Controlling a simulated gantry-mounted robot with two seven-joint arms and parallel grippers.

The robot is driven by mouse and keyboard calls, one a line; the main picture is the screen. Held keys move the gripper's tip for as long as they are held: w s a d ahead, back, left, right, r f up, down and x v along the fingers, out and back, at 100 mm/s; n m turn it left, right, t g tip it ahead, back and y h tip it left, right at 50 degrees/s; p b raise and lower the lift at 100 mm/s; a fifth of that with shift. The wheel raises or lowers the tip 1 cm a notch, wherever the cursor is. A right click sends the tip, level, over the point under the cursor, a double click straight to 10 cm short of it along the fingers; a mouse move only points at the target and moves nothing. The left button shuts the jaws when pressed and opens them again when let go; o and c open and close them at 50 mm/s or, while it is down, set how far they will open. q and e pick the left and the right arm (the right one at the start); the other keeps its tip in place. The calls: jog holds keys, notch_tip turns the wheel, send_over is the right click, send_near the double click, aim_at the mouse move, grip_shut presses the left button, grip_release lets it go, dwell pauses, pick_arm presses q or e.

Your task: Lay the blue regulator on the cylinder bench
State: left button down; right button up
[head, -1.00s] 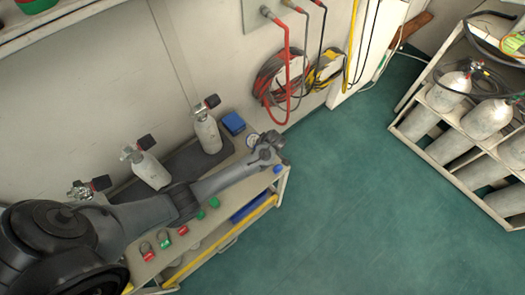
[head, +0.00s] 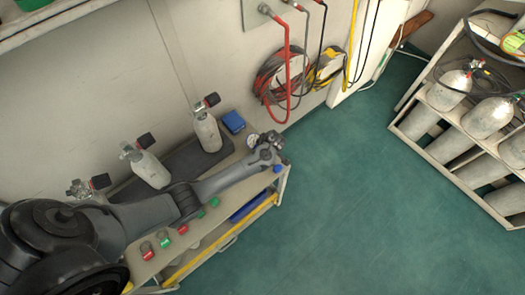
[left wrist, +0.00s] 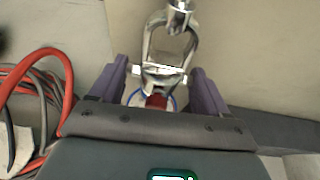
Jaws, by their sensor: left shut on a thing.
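My left gripper (head: 268,147) is over the right end of the cylinder bench (head: 240,165) in the head view. In the left wrist view its two purple fingers (left wrist: 157,92) are shut on a metal regulator with a yoke clamp (left wrist: 165,72); a red part and a blue ring show at its lower end. In the head view the regulator is small and partly hidden by the gripper. A small blue piece (head: 278,168) shows just below the gripper; I cannot tell whether it belongs to the regulator or the bench. My right gripper is not in view.
Grey cylinders with black-knobbed valves (head: 207,134) stand on a dark mat, beside a blue box (head: 233,122). Red and green pieces (head: 164,241) line the bench's front. Coiled hoses (head: 280,78) hang on the wall. A cylinder rack (head: 455,155) stands right; green floor between is clear.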

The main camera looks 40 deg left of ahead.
pick_arm(q)
jog(key=shift+r, duration=0.1)
jog(key=shift+f, duration=0.2)
dwell(0.6)
jog(key=shift+f, duration=0.3)
jog(key=shift+c, duration=1.2)
grip_release()
jog(key=shift+o, duration=1.2)
jog(key=shift+w, duration=0.1)
jog(key=p+v, duration=0.4)
jog(key=v, duration=0.7)
